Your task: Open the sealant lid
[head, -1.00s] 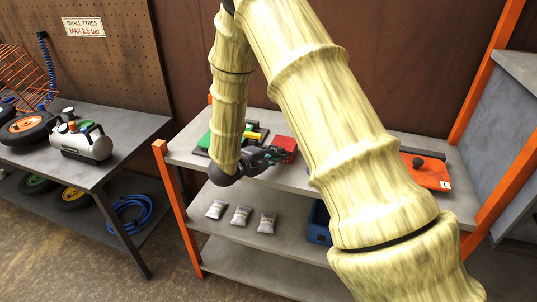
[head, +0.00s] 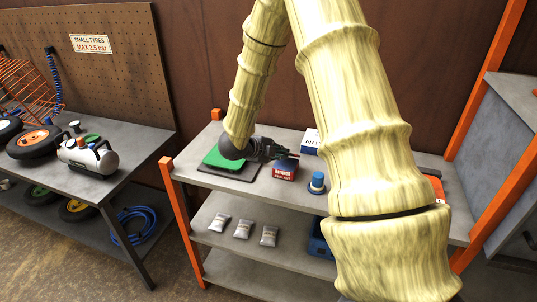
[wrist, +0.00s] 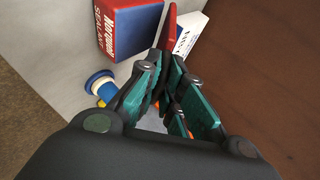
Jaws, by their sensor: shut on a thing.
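The sealant box (head: 285,170) stands on the upper shelf, red with a white and blue label. In the wrist view the box (wrist: 128,32) is at the upper left, its printed side toward the camera. My gripper (head: 277,152) is just above and behind the box in the head view.
A blue capped container (head: 317,183) stands right of the box. A white and blue carton (head: 311,141) is behind. A green item on a dark tray (head: 226,172) lies left. Several grey sachets (head: 243,229) and a blue bin (head: 319,246) are on the lower shelf.

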